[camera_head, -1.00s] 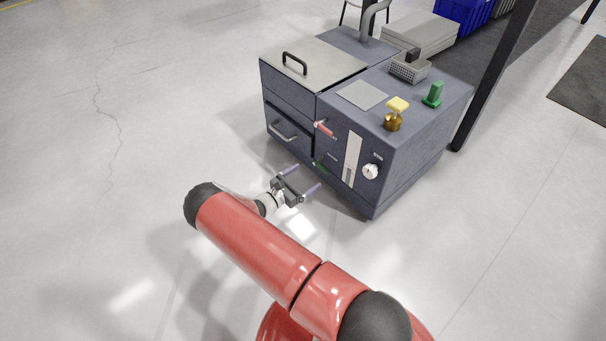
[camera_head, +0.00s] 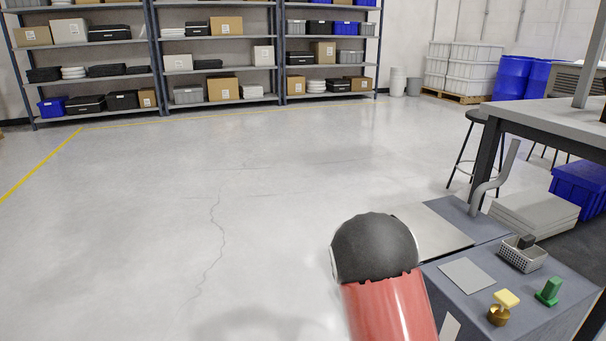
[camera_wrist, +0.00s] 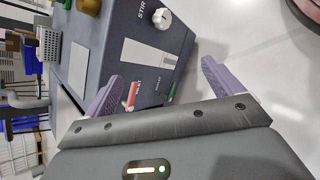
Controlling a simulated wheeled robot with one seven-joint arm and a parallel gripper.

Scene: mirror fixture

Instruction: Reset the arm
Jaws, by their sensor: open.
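My gripper (camera_wrist: 163,70) shows in the wrist view with its two purple ridged fingers spread apart and nothing between them. In front of it is the blue-grey machine (camera_wrist: 108,45), whose front face carries a white knob (camera_wrist: 161,18) marked STIR, a pale vertical slot panel (camera_wrist: 150,53) and a red handle (camera_wrist: 132,93) partly behind the left finger. In the head view my red arm with its black joint cap stands in front of the machine (camera_head: 470,279) and hides part of it. My gripper is out of the head view.
A workbench (camera_head: 550,115) and a stool (camera_head: 476,150) stand to the right. Shelves (camera_head: 215,68) line the back. The left floor is clear.

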